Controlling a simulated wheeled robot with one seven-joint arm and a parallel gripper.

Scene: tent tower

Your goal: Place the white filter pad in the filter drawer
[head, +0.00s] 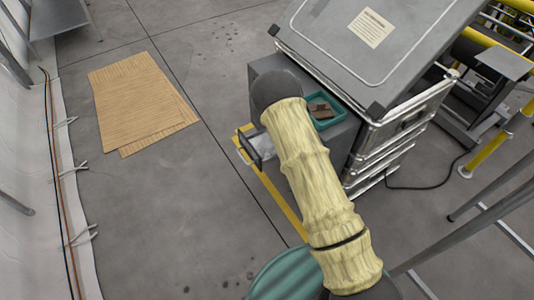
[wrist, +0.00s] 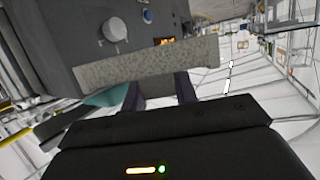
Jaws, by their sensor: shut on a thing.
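In the wrist view my gripper (wrist: 160,90) is shut on a flat, pale grey, speckled slab, which looks like the filter pad (wrist: 150,65). The pad spans wide across the view beyond the fingertips, slightly tilted, in front of a dark grey housing (wrist: 60,30). In the head view a small open drawer (head: 266,147), which looks like the filter drawer, sticks out on the left side of the grey unit. My arm covers part of this area, and my gripper and the pad are hidden there. I cannot tell whether the pad touches the drawer.
A teal tray (head: 334,121) with a brown item sits on the grey unit, beside a large silver-edged case (head: 345,45). The housing has a round knob (wrist: 114,29). Flat wooden boards (head: 140,100) lie on the floor at left. Yellow pipes and metal legs stand at right.

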